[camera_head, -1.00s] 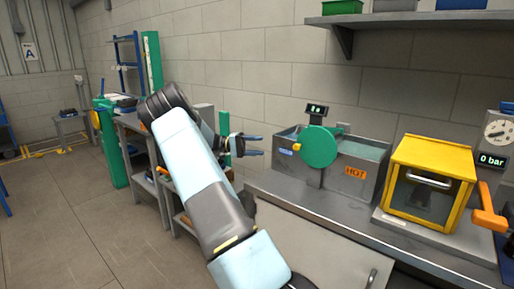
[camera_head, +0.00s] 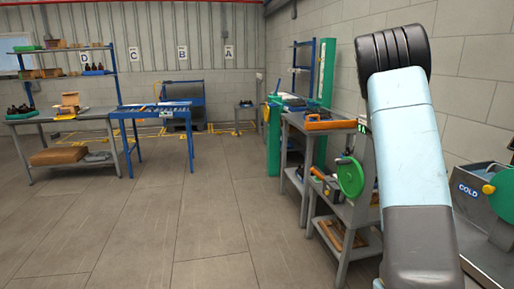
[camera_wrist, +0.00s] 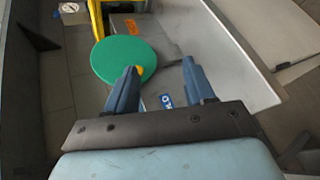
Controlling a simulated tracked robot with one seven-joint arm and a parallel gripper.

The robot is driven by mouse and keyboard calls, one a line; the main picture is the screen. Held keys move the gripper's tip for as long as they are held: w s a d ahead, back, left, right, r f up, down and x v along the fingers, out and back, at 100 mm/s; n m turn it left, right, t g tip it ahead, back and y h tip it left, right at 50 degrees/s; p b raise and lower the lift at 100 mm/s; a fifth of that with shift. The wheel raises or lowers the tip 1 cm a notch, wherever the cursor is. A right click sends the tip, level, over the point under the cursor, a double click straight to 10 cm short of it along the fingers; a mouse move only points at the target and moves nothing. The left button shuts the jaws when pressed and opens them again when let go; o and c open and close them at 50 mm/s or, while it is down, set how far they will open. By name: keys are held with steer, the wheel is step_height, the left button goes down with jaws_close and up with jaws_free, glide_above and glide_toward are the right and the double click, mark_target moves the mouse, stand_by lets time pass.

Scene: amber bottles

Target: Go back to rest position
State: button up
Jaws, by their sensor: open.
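My gripper (camera_wrist: 160,78) is open and empty in the wrist view, its two blue fingers apart. Beyond the fingers are a green disc (camera_wrist: 118,54) with a yellow knob and the edge of a metal tank (camera_wrist: 236,75). The left finger overlaps the disc in the picture; I cannot tell whether they touch. In the head view my arm rises at the right and my gripper is not visible there. Small dark bottles (camera_head: 22,112) stand on the grey table at the far left, and more dark bottles (camera_head: 95,68) are on the shelf above.
The COLD tank (camera_head: 470,195) is at the right edge. A grey workbench (camera_head: 297,120) with a green wheel (camera_head: 350,177) stands left of my arm. A blue table (camera_head: 152,112) stands farther back. The floor (camera_head: 200,215) in the middle is clear.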

steer(key=s+a+r+n+t+y, duration=0.2)
steer(key=s+a+t, duration=0.3)
steer(key=a, duration=0.5)
steer(key=s+a+r+n+t+y, duration=0.3)
steer(key=s+a+t, duration=0.2)
steer(key=s+a, duration=0.5)
steer(key=s+a+r+n+t+y, duration=0.2)
steer(key=s+a+t, duration=0.3)
steer(key=s+a, duration=0.3)
steer(key=a+r+n, duration=0.1)
steer(key=a, duration=0.3)
steer(key=shift+s+a+t, duration=0.2)
steer(key=shift+a+t, duration=0.05)
steer(key=shift+t, duration=0.15)
